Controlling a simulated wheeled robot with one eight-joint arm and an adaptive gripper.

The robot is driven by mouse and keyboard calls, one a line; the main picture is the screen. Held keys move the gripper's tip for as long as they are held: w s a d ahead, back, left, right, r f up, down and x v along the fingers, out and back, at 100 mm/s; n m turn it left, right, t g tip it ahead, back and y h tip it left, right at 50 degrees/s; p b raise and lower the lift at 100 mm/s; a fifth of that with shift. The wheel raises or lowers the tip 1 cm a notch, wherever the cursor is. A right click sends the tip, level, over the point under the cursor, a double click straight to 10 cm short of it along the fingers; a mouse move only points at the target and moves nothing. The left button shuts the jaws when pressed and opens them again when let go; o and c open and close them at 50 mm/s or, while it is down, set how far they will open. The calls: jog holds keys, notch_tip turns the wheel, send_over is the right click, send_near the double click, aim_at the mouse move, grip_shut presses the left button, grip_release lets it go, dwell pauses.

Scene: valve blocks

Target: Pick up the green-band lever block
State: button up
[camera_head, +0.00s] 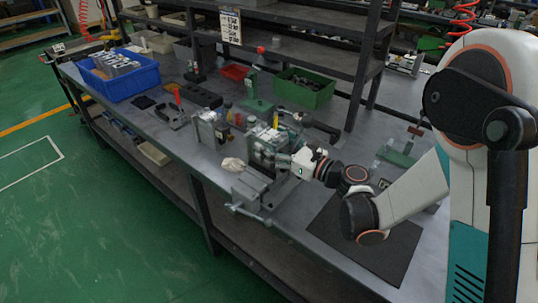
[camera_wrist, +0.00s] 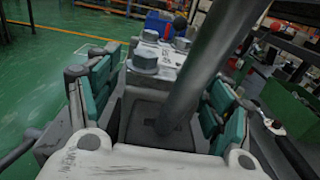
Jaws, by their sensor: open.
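My gripper (camera_head: 268,143) is over the middle of the workbench, close above the grey vise (camera_head: 258,188). In the wrist view my gripper (camera_wrist: 160,92) has its two teal-padded fingers wide apart, one on each side of a grey block (camera_wrist: 145,62) with round bolt heads. A thick dark lever (camera_wrist: 195,75) rises at a tilt between the fingers. I cannot make out a green band on it in the wrist view. Contact with the pads cannot be told.
A grey block (camera_head: 207,131) stands left of my gripper. A pale crumpled cloth (camera_head: 232,164) lies before it. A green stand (camera_head: 258,104), a green bin (camera_head: 304,88) and a red tray (camera_head: 235,72) are behind. A blue crate (camera_head: 122,82) is far left; a dark mat (camera_head: 370,242) lies front right.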

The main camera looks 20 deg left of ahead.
jog(key=shift+r, duration=0.1)
grip_shut()
dwell(0.3)
